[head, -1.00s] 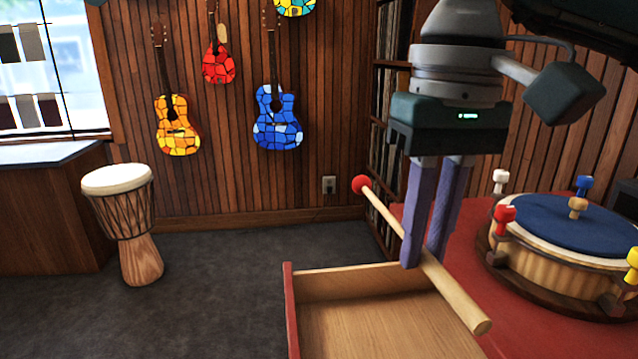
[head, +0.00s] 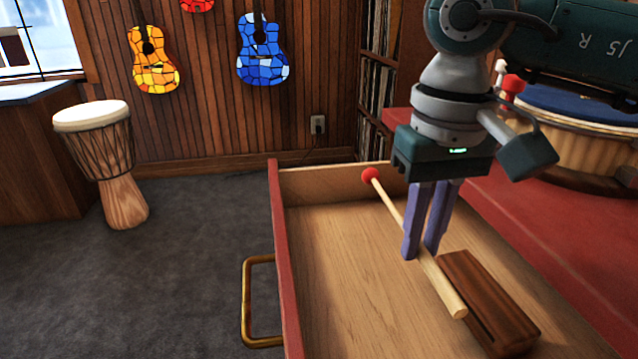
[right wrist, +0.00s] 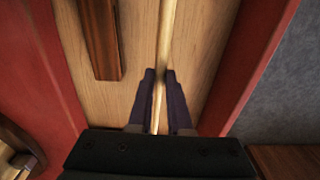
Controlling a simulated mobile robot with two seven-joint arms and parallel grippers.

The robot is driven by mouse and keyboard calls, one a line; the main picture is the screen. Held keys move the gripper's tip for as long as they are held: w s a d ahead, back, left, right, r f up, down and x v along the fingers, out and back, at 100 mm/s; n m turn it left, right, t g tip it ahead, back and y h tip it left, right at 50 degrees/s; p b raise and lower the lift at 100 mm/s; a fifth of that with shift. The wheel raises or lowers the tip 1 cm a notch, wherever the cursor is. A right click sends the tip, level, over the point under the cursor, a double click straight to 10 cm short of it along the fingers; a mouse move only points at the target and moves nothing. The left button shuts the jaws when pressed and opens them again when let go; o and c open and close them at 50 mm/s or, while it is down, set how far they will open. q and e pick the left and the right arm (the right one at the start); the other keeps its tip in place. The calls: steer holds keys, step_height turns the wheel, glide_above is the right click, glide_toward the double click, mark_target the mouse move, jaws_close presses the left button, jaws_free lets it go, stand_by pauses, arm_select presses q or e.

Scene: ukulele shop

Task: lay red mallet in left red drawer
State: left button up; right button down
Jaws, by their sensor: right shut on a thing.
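The red mallet has a small red ball head (head: 370,175) and a pale wooden stick (head: 441,284). My right gripper (head: 421,252) is shut on the stick near its middle. It holds the mallet over the open red drawer (head: 281,265), whose bottom is pale wood. In the right wrist view the stick (right wrist: 166,45) runs between the two purple fingers (right wrist: 160,80). I cannot tell for sure whether the mallet touches the drawer bottom. My left gripper is not in view.
A dark brown wooden block (head: 490,303) lies in the drawer, close to the stick's lower end. The red counter top (head: 540,235) carries a large drum (head: 590,130) with pegs. The drawer's brass handle (head: 248,300) sticks out left. A djembe (head: 105,160) stands on the floor.

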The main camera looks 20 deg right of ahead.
mark_target(402, 319)
step_height(402, 319, down, 11)
steer(key=b, duration=0.8)
steer(key=shift+r+b, duration=0.2)
steer(key=shift+b, duration=0.15)
steer(key=c, duration=0.8)
jaws_free()
steer(key=shift+o, duration=0.2)
steer(key=shift+r, duration=0.1)
